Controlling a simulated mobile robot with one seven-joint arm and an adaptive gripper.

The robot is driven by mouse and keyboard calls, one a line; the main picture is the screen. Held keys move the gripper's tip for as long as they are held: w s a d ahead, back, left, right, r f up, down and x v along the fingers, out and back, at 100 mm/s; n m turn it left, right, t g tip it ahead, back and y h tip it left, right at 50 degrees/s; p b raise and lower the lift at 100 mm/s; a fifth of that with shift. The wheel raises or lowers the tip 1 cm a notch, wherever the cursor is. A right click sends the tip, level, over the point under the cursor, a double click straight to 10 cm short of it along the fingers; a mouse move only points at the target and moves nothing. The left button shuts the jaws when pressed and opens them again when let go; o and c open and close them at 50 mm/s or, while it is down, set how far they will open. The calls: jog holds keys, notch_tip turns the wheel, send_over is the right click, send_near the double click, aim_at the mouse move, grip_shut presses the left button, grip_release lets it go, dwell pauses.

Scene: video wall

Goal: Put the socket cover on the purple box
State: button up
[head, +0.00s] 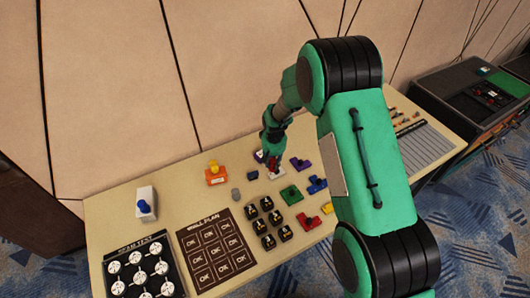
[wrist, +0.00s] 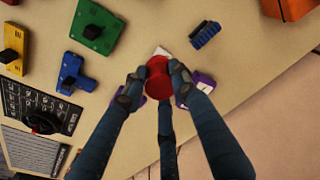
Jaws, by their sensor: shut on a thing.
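My gripper (head: 272,160) is low over the back middle of the table; it also shows in the wrist view (wrist: 157,80). Its fingers are closed around a round red knob (wrist: 157,70). A white corner (wrist: 161,51) shows just beyond the knob, and a white piece (head: 277,174) shows under my gripper in the head view; I take the knob and white piece to be the socket cover. Purple pieces show on both sides of my fingers, one at the right (wrist: 205,78) and one at the left (head: 300,163). My fingers partly hide both, and I cannot tell whether the cover touches either.
A dark blue block (wrist: 205,34), a green piece (head: 290,195), a blue piece (head: 317,185) and a red piece (head: 308,221) lie nearby. An orange box (head: 215,176) stands left. Dark panels (head: 217,250) and several small black blocks fill the front. The wall is close behind.

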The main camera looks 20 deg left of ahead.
jog(key=shift+w, duration=0.1)
jog(key=w+a, duration=0.2)
jog(key=w, duration=0.2)
jog(key=w+a+f, duration=0.1)
jog(key=w+a, duration=0.2)
jog(key=w, duration=0.2)
jog(key=w+a, duration=0.2)
jog(key=w, duration=0.2)
jog(key=shift+w+a+f, duration=0.15)
jog(key=shift+f, duration=0.05)
dwell(0.5)
jog(key=shift+w+a, duration=0.1)
jog(key=shift+w, duration=0.05)
jog(key=shift+w+f, duration=0.1)
jog(key=shift+f, duration=0.15)
jog(key=shift+a+f, duration=0.1)
jog(key=shift+f, duration=1.45)
jog(key=shift+f, duration=0.1)
jog(key=o, duration=0.9)
